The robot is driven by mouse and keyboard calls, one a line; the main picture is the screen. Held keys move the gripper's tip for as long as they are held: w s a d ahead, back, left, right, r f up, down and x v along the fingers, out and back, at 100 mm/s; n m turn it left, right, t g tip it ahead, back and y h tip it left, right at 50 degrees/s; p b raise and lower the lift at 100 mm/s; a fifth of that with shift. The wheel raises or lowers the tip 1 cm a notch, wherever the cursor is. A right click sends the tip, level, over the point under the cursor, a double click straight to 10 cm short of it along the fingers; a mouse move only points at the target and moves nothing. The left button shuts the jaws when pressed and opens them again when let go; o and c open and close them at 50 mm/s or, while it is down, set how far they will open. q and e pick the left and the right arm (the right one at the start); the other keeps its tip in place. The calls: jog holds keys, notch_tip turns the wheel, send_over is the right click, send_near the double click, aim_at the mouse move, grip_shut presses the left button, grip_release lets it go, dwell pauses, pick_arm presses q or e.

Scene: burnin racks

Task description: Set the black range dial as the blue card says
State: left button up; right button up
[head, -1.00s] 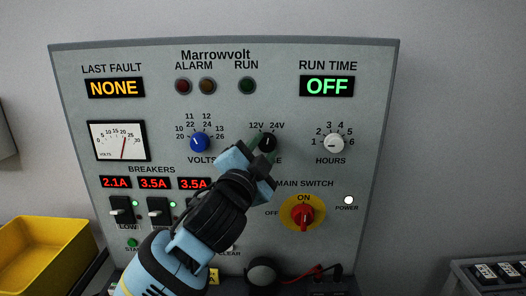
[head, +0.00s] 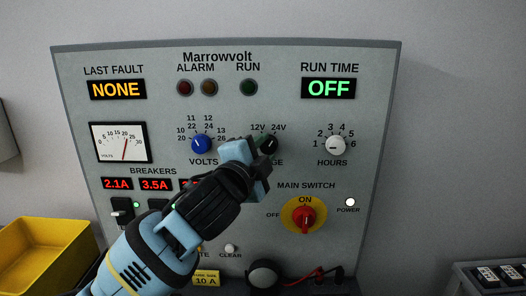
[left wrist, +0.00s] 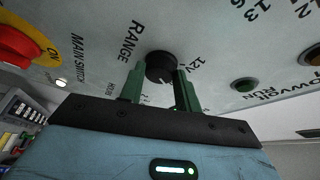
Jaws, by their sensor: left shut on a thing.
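The black range dial (head: 270,143) sits on the grey panel under the 12V and 24V marks. In the left wrist view the dial (left wrist: 160,66) is between the two green fingers of my left gripper (left wrist: 159,80). My left gripper (head: 264,148) is shut on the dial, and its blue body hides part of the dial and of the RANGE label in the head view. I cannot tell for sure which mark the dial's pointer faces. No blue card shows in these frames. My right gripper is not in view.
The blue volts dial (head: 201,144) is close on the left and the white hours dial (head: 332,145) on the right. The red main switch (head: 305,215) is at lower right, pointing to ON. A yellow bin (head: 45,257) stands at lower left.

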pick_arm(q)
jog(key=o, duration=1)
jog(key=v, duration=0.8)
jog(key=shift+w, duration=0.1)
